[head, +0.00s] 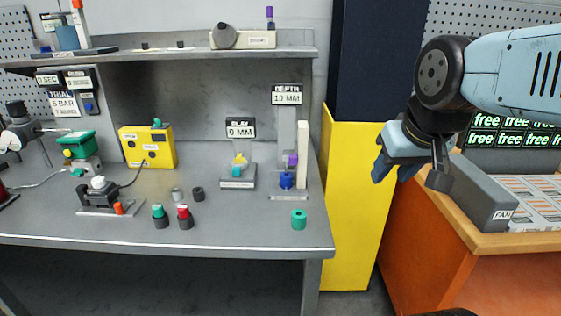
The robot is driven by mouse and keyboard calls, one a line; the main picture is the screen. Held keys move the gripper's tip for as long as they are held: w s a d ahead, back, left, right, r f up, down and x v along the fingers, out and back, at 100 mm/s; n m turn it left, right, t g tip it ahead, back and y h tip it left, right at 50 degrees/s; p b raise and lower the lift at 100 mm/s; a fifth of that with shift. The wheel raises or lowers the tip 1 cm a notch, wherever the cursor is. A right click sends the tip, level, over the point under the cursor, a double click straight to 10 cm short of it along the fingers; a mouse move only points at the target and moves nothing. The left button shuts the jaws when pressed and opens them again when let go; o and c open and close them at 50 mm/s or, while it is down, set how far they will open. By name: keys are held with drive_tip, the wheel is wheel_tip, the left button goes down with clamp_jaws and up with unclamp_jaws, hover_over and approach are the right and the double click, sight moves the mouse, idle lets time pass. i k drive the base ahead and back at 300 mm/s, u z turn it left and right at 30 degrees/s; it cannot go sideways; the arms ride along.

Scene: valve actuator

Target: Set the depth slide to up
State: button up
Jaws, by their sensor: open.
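The depth gauge stands near the right end of the grey bench. It has a pale upright column (303,153), a purple slide (291,160) about midway up beside it, and a blue cylinder (286,181) below the slide. The depth display (287,95) above it appears to read 18 MM. My gripper (391,174) is open and empty, pointing down in front of the yellow cabinet. It is well to the right of the gauge and touches nothing that I can see.
The play gauge (238,172) stands left of the depth gauge. Several small parts and a yellow box (147,146) sit further left. The yellow cabinet (348,230) borders the bench. A grey FAN box (481,190) sits at right.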

sight(290, 157)
drive_tip(key=z, duration=0.9)
drive_tip(key=i, duration=0.1)
drive_tip(key=u, duration=2.55)
drive_tip(key=k, duration=1.35)
drive_tip(key=z, duration=1.2)
drive_tip(key=i, duration=1.05)
